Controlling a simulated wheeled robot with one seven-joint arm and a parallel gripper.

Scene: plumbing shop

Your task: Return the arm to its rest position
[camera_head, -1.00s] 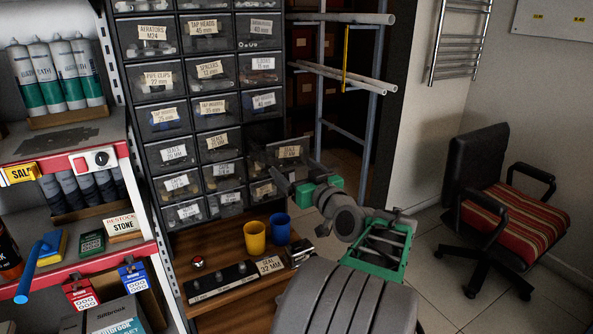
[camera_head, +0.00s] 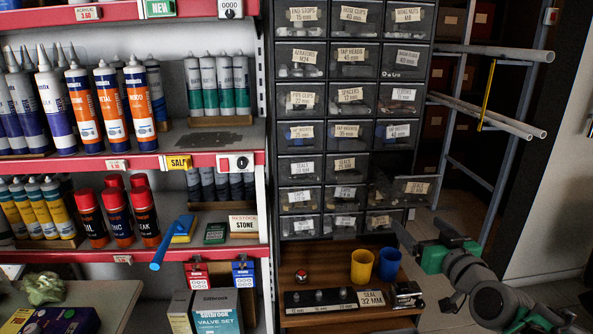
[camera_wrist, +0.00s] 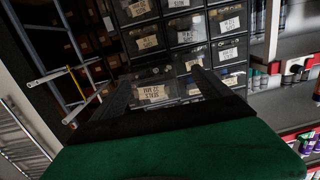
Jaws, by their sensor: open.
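My gripper (camera_head: 402,238) is at the lower right of the head view, at the end of my arm, just in front of the drawer cabinet (camera_head: 270,150). Its jaws are open and I see nothing held in them. In the wrist view my gripper (camera_wrist: 165,82) shows two dark fingers spread apart, with labelled drawers beyond them. One drawer (camera_head: 414,188) at the cabinet's right side stands pulled out, above and close to my gripper.
A wooden bench (camera_head: 295,318) below the cabinet holds a yellow cup (camera_head: 361,267), a blue cup (camera_head: 388,264) and a dark seal rack (camera_head: 320,298). Shelves of cartridges (camera_head: 85,110) stand left. A pipe rack (camera_head: 495,120) stands right. Floor shows at right.

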